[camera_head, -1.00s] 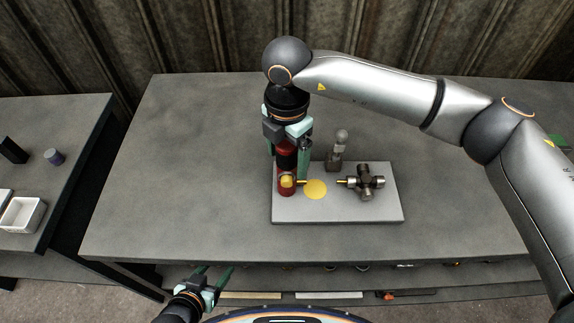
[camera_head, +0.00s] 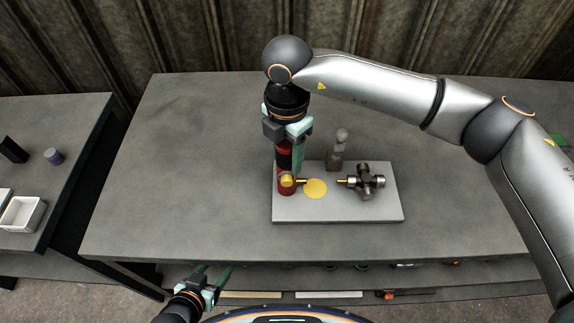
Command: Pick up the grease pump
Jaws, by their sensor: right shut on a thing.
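The grease pump (camera_head: 286,187) is a red cylinder with a black upper part and a brass nozzle pointing right. It stands upright at the left end of a light grey plate (camera_head: 345,211) on the table. My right gripper (camera_head: 287,152) points down over it and is shut on its upper part; the fingers partly hide it. I cannot tell whether its base touches the plate. My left gripper (camera_head: 215,277) is low at the front, off the table edge, with its fingers apart and empty.
A side table at left holds a white bin (camera_head: 22,214) and a dark cylinder (camera_head: 54,156). The main table's left half is clear.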

